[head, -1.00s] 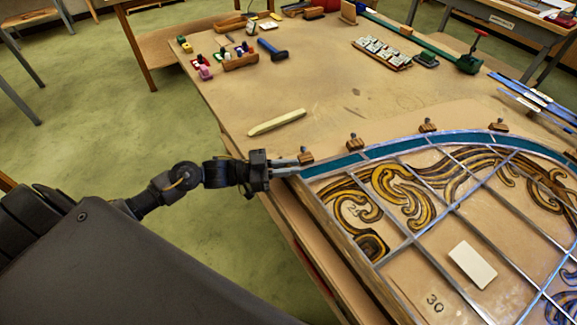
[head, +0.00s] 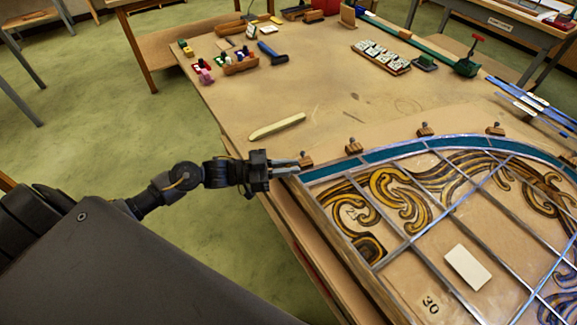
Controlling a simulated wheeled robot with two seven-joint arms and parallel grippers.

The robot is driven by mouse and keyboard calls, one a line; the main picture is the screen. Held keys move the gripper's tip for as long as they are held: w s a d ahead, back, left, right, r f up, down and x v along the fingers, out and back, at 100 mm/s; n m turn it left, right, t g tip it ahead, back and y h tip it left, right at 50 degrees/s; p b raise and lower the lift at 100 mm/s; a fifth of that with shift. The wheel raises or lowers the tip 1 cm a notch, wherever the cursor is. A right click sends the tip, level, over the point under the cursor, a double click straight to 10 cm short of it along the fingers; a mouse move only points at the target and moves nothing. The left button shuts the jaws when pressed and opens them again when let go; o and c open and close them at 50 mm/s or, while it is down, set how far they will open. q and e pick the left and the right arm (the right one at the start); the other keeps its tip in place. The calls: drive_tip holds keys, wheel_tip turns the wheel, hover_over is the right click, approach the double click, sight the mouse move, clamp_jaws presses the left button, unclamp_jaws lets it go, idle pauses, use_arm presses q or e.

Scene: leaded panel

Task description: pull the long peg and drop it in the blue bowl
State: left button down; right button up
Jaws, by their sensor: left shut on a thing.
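More wooden blocks with small dark pegs stand along the curved edge, including one block (head: 353,147) and another (head: 425,130). No blue bowl shows in this view. My right gripper is not in view.
A pale wooden stick (head: 277,127) lies on the table behind the gripper. A blue-handled tool (head: 271,52), a wooden tray of small pale pieces (head: 382,56) and a green clamp (head: 467,67) are farther back. The table's middle is largely clear. A white card (head: 467,267) lies on the panel.

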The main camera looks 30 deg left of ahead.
sight(289, 166)
use_arm(q)
drive_tip(key=shift+r+p, duration=2.45)
drive_tip(key=shift+r, duration=0.1)
